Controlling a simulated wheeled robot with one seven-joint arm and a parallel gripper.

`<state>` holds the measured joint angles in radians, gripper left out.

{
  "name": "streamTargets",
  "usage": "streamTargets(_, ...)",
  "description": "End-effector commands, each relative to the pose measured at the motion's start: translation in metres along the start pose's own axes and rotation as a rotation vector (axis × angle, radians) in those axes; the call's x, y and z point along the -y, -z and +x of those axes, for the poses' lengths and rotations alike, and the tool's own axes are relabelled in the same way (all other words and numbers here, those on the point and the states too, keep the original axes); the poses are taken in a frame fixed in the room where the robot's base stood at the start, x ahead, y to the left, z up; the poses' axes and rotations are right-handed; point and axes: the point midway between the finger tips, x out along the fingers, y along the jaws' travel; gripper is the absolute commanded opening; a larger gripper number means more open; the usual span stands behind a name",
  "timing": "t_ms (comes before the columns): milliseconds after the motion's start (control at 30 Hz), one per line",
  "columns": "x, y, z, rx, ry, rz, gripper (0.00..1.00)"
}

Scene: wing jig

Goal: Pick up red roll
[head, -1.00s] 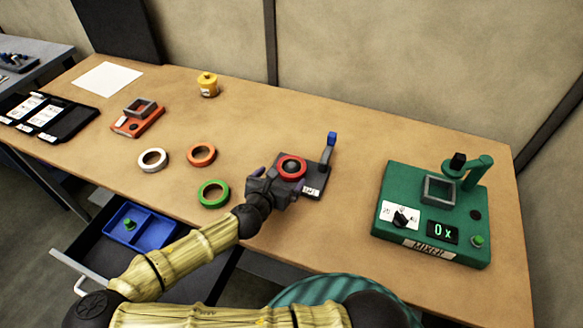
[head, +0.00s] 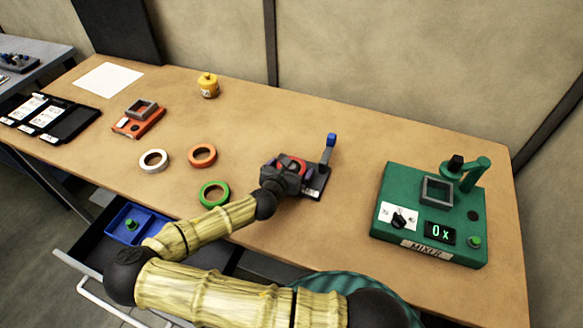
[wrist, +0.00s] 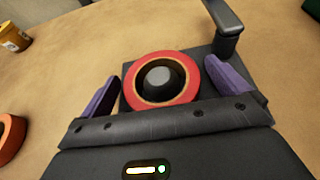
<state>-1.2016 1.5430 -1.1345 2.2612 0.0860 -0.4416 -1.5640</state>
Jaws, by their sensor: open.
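The red roll (wrist: 162,78) is a ring of red tape seated around a dark round hub on a dark dispenser base (wrist: 205,58). In the head view the red roll (head: 291,164) is partly hidden by my gripper (head: 288,172). In the wrist view my gripper (wrist: 164,85) is open, with one purple finger on the left of the roll and one on the right. Small gaps show between the fingers and the roll. The dispenser base has an upright post with a blue top (head: 331,140) at its far right.
A green roll (head: 214,194), an orange roll (head: 202,155) and a white roll (head: 153,161) lie to the left. A green mixer (head: 395,238) stands to the right. A yellow pot (head: 208,85) stands at the back. An open drawer with a blue tray (head: 150,230) is below the table.

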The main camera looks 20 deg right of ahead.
Motion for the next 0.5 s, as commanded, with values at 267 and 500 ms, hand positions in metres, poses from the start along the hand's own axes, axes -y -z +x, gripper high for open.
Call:
streamTargets(267, -0.0001, 0.0004, 0.0117, -0.001, -0.001, -0.001, 1.0)
streamTargets(500, 0.0001, 0.0004, 0.0114, 0.0, 0.0, 0.0, 1.0)
